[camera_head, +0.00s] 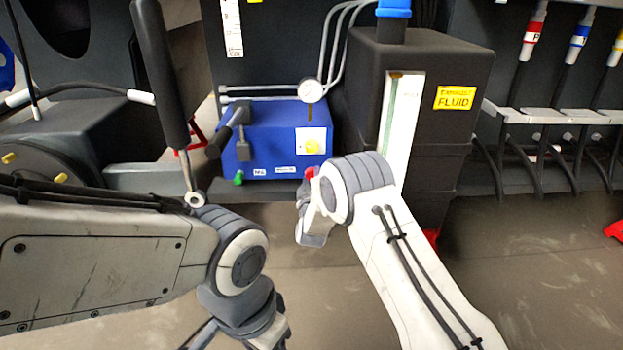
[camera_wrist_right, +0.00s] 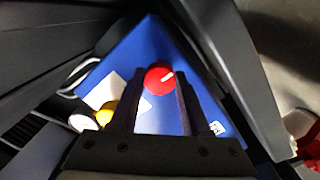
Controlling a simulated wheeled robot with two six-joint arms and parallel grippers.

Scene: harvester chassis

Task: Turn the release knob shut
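The release knob (camera_head: 311,173) is red and sits at the lower right of the blue unit's front, partly hidden behind my right wrist.
The blue unit (camera_head: 262,140) carries a gauge (camera_head: 310,91), a yellow button (camera_head: 312,146), a green knob (camera_head: 238,178) and a black lever (camera_head: 226,133). A dark fluid tank (camera_head: 440,135) stands close on its right. A black-gripped lever (camera_head: 163,75) stands at left.

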